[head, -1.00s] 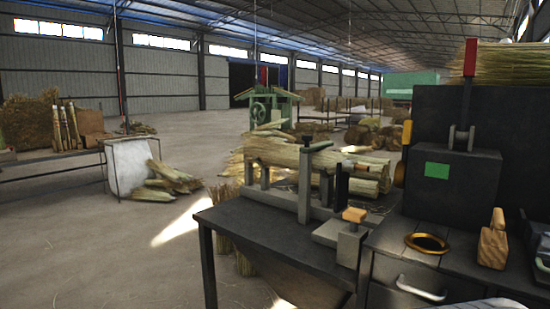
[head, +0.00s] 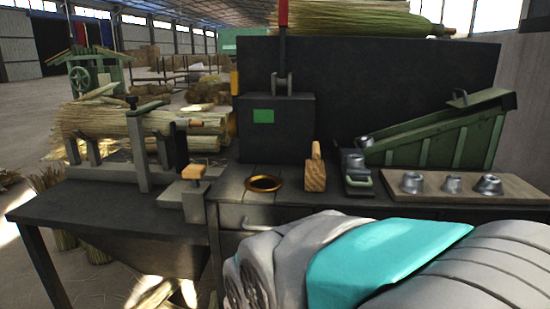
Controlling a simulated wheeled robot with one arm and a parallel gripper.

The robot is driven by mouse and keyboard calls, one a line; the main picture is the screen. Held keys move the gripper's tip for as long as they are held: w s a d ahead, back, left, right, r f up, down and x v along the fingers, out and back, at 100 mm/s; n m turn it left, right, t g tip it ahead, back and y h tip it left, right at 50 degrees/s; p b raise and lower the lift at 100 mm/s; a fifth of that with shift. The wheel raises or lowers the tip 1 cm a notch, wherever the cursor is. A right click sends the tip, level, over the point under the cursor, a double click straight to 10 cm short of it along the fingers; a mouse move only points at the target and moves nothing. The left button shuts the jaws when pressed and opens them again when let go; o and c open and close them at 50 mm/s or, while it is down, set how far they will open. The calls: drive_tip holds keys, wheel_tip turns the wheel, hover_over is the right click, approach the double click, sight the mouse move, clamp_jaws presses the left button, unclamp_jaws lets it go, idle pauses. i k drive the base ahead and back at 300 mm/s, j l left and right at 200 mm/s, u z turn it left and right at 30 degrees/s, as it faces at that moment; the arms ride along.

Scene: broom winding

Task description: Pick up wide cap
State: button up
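Three silver metal caps stand on a wooden board (head: 520,190) at the right of the workbench. They are a left cap (head: 412,182), a smaller middle cap (head: 453,184) and a right cap (head: 488,185) with a flared base. The left and right caps look wider than the middle one, but I cannot tell for sure which is the wide cap. Another metal piece (head: 355,161) sits at the foot of the green chute. My gripper is not in view.
A green chute (head: 440,135) slopes behind the board. A wooden block (head: 316,172) and a brass ring (head: 264,183) are left of it on the dark bench (head: 235,205). A clamp holding a straw bundle (head: 95,120) stands further left. A black panel (head: 390,75) rises behind.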

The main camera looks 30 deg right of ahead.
sight(356, 162)
drive_tip(key=z, duration=1.35)
